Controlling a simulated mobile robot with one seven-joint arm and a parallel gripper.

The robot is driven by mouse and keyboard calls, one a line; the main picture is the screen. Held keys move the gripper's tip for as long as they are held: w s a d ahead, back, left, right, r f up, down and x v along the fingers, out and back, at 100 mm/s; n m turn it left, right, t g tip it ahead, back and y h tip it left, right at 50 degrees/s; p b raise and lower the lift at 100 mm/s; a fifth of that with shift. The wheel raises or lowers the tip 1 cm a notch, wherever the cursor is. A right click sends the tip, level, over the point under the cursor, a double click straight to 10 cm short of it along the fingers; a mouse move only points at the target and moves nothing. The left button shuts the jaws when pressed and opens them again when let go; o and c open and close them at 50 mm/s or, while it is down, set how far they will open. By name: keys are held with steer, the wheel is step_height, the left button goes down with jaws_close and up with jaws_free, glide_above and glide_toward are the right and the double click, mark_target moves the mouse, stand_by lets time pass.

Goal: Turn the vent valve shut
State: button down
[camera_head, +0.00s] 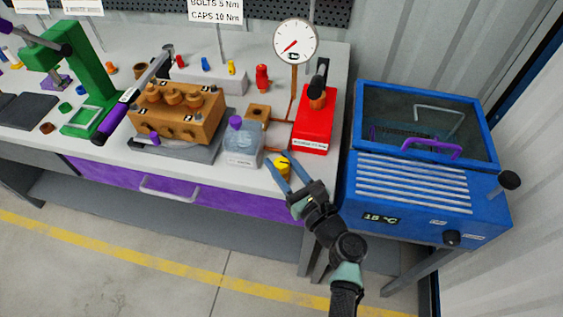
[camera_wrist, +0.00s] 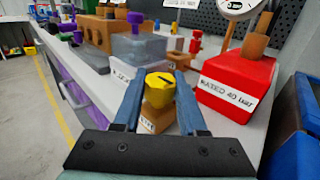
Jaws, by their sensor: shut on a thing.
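The vent valve has a yellow round knob (camera_head: 282,168) near the bench's front right edge. In the wrist view the yellow knob (camera_wrist: 160,80) sits on a brown block (camera_wrist: 158,117) with a white label, partly hidden low down. A dark mark runs roughly across the knob's top. My gripper (camera_head: 278,160) reaches in from the front right, its two blue fingers around the knob. In the wrist view my gripper (camera_wrist: 159,84) has one finger on each side of the knob, shut on it.
A blue oven-like box (camera_head: 420,180) stands right of the bench. The floor in front is clear.

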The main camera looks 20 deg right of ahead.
steer(key=shift+a+h, duration=0.1)
steer(key=shift+h, duration=0.2)
steer(key=m+h, duration=0.2)
steer(key=h, duration=0.1)
steer(key=shift+f+b, duration=0.15)
steer(key=shift+b, duration=0.15)
steer(key=m+h+b, duration=0.1)
steer(key=m+h, duration=0.1)
steer(key=h, duration=0.2)
steer(key=shift+a+m+b, duration=0.1)
steer(key=shift+m+b, duration=0.3)
steer(key=m+g+h+b, duration=0.2)
steer(key=h, duration=0.1)
steer(key=m+g+h+b, duration=0.2)
steer(key=m+h, duration=0.1)
steer(key=h, duration=0.1)
steer(key=shift+w, duration=0.1)
steer(key=m+g+h+b, duration=0.5)
steer(key=g+b, duration=0.1)
steer(key=shift+f+b, duration=0.15)
steer(key=shift+b, duration=0.15)
steer(key=m+g+h+b, duration=0.1)
steer(key=m+g+b, duration=0.1)
steer(key=g+b, duration=0.1)
steer(key=shift+m+g, duration=0.3)
steer(key=shift+g, duration=0.1)
steer(key=shift+b, duration=0.5)
steer(key=shift+r+m+g, duration=0.3)
steer(key=shift+g, duration=0.1)
